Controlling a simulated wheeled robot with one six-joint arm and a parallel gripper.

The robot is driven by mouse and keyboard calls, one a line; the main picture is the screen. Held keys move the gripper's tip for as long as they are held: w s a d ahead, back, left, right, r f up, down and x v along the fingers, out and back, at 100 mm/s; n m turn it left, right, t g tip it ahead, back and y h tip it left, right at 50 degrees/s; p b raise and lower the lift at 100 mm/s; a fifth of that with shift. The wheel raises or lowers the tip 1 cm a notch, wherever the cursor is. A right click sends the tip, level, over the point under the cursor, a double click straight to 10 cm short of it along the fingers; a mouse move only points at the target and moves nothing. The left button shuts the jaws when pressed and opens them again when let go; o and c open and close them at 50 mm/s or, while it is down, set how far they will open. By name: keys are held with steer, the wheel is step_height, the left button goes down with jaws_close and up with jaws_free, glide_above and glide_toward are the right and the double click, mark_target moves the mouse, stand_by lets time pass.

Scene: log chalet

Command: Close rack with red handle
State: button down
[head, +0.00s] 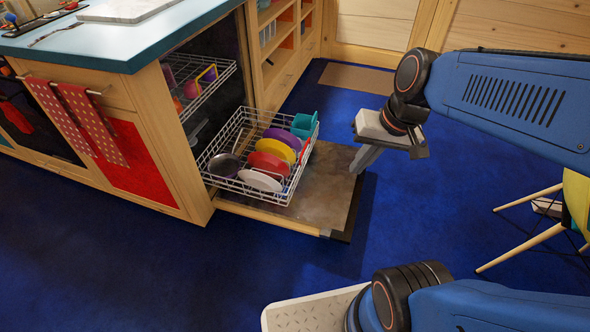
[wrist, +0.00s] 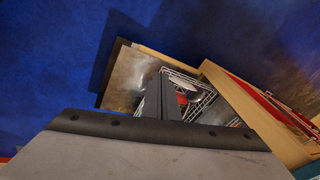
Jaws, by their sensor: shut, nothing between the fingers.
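The dishwasher stands open, with its lower wire rack (head: 222,178) pulled out over the lowered door (head: 335,185). An upper rack (head: 212,99) with cups shows inside the cavity, partly out. My gripper (head: 362,165) is shut and empty, pointing down above the door's right side, apart from the lower rack. In the wrist view the shut fingers (wrist: 160,97) cover part of the lower rack (wrist: 203,103).
A wooden counter with a blue top (head: 110,45) and hanging red towels (head: 80,120) is at left. Open shelves (head: 275,40) stand behind the dishwasher. A chair (head: 535,225) is at right. Blue carpet is clear in front of the door.

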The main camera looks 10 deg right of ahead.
steer(key=w+a+f+m+g+y, duration=0.1)
steer(key=w+a+f+m+y, duration=0.3)
steer(key=w+f, duration=0.5)
steer(key=w+a+f+m+y, duration=0.25)
steer(key=w+f+m, duration=0.3)
steer(key=w, duration=0.75)
steer(key=w+d+f+m+t+y, duration=0.15)
steer(key=w+f+m, duration=0.25)
steer(key=f, duration=0.4)
steer(key=w+d+f+m+t+h, duration=0.1)
steer(key=w+d+f+m, duration=0.3)
steer(key=f, duration=0.4)
steer(key=w+d+f+m+t+y, duration=0.1)
steer(key=w+f+m+t, duration=0.1)
steer(key=w+f+m, duration=0.4)
steer(key=shift+n, duration=0.85)
steer(key=x, duration=0.6)
steer(key=s+f+x, duration=0.1)
steer(key=x, duration=0.3)
steer(key=shift+s, duration=0.1)
